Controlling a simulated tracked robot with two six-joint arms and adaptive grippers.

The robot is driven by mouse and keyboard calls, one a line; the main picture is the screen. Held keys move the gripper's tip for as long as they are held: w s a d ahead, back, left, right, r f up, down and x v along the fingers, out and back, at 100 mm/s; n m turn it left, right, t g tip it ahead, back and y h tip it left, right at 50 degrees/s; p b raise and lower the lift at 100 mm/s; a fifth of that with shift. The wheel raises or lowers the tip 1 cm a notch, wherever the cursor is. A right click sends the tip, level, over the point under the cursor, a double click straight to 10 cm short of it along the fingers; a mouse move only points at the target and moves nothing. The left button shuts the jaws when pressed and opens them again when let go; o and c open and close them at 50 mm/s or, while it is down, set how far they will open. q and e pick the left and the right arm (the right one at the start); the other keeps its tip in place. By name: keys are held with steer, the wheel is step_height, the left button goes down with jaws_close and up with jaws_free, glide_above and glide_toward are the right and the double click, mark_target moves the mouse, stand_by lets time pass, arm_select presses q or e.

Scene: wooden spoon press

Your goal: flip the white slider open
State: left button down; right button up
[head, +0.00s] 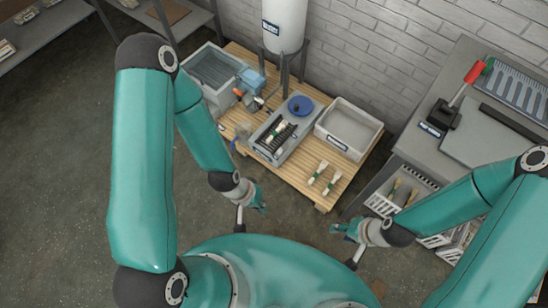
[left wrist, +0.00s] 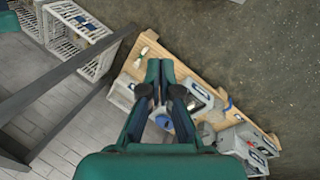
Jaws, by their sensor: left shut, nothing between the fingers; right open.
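I cannot single out a white slider in either view; at this size it is hidden or too small to tell. A white cylinder tank (head: 284,25) stands on a dark stand behind the wooden table (head: 290,172). My left gripper (head: 261,204) is shut and empty, in front of the table's near edge in the head view. Its closed fingers also show in the left wrist view (left wrist: 160,74), over the image of the table. My right gripper (head: 338,231) is open and empty, right of the left one and clear of the table.
A red-handled press (head: 458,98) stands on the right bench. Open floor lies left.

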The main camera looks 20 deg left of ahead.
arm_select(q)
step_height(320, 180, down, 20)
steer(key=s+d+n+g+h+b, duration=0.1)
steer(key=s+n+g+h+b, duration=0.25)
steer(key=n+b, duration=0.8)
steer(key=w+d+f+n+t+h+b, duration=0.2)
steer(key=w+d+f+n+h+b, duration=0.15)
steer(key=w+f+b, duration=0.45)
steer(key=w+a+f+n+t+h+b, duration=0.2)
steer(key=w+a+f+n+t+b, duration=0.1)
steer(key=w+f+n+t+b, duration=0.5)
steer(key=w+a+f+n+t+y+b, duration=0.2)
steer(key=w+a+n+t+y, duration=0.1)
steer(key=w+a+t, duration=0.2)
steer(key=w+a+f+n+t+y+b, duration=0.2)
steer(key=w+a+f+n+t+y, duration=0.1)
steer(key=a, duration=0.6)
steer(key=shift+w+f+n+t+y, duration=0.3)
steer(key=shift+w+n+t+y, duration=0.15)
steer(key=shift+w+t, duration=0.55)
steer(key=shift+d, duration=0.1)
